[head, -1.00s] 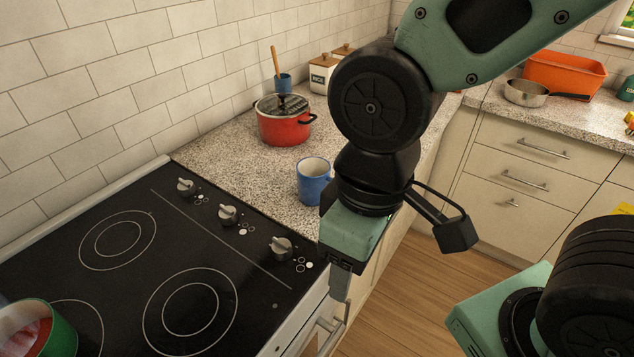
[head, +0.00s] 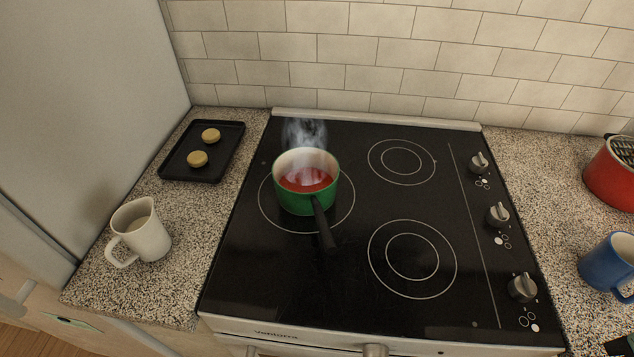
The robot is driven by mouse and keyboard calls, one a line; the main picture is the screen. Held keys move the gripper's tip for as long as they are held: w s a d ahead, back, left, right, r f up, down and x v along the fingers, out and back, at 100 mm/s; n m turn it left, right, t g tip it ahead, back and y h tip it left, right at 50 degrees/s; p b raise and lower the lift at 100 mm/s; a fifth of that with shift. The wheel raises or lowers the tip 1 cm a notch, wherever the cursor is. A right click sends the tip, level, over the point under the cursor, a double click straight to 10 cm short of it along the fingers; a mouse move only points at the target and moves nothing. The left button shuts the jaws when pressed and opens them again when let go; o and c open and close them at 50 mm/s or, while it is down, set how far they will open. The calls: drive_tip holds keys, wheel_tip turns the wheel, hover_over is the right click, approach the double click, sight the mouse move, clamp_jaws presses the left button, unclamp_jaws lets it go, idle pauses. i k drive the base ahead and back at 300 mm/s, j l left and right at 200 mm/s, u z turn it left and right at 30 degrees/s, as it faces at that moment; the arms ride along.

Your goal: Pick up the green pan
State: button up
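My gripper is outside the current head view, apart from possibly a small dark piece at the bottom right corner that I cannot identify. Nothing touches the pan.
The stove's other burners (head: 412,258) are clear. Knobs (head: 499,214) line its right side.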

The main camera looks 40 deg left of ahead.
sight(302, 203)
drive_tip(key=u, duration=1.5)
drive_tip(key=k+j+z, duration=0.1)
drive_tip(key=j+z, duration=0.35)
drive_tip(key=k+j+z, duration=0.1)
drive_tip(key=z, duration=0.35)
drive_tip(key=k+j, duration=0.05)
drive_tip(key=j, duration=0.05)
